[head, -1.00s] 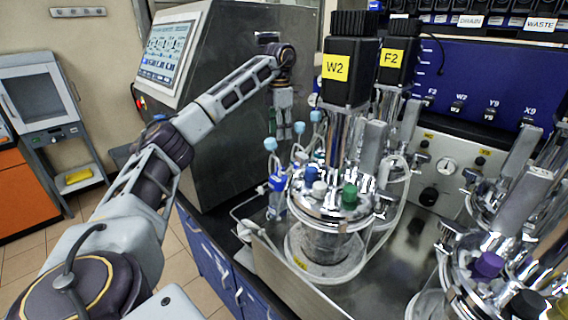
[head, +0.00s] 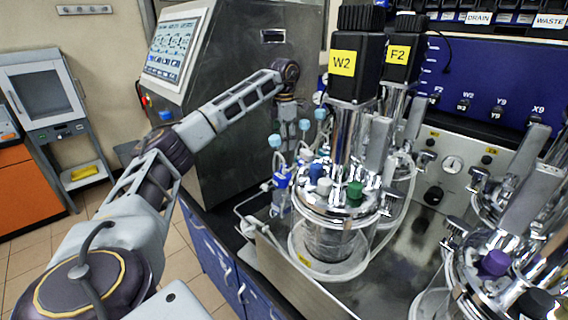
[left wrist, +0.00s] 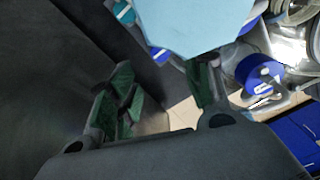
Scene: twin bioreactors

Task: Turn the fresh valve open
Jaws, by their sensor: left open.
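Several small light-blue knobs stand on tubing left of the W2 vessel: a left one (head: 275,141), a middle one (head: 305,125) and a right one (head: 320,113). I cannot read which is the fresh valve. My left gripper (head: 292,132) points down among these knobs, fingers apart. In the left wrist view the open gripper (left wrist: 160,98) has its green-padded fingers spread, and a large light-blue knob (left wrist: 190,28) is close to the camera, beyond the right finger. I cannot tell whether it touches. My right gripper is not in view.
The W2 vessel (head: 335,205) with its black motor head (head: 354,80) stands just right of the gripper. The grey console (head: 235,110) stands behind and left. A blue-bodied part (head: 281,180) sits below the left knob. More vessels crowd the right; floor is open at left.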

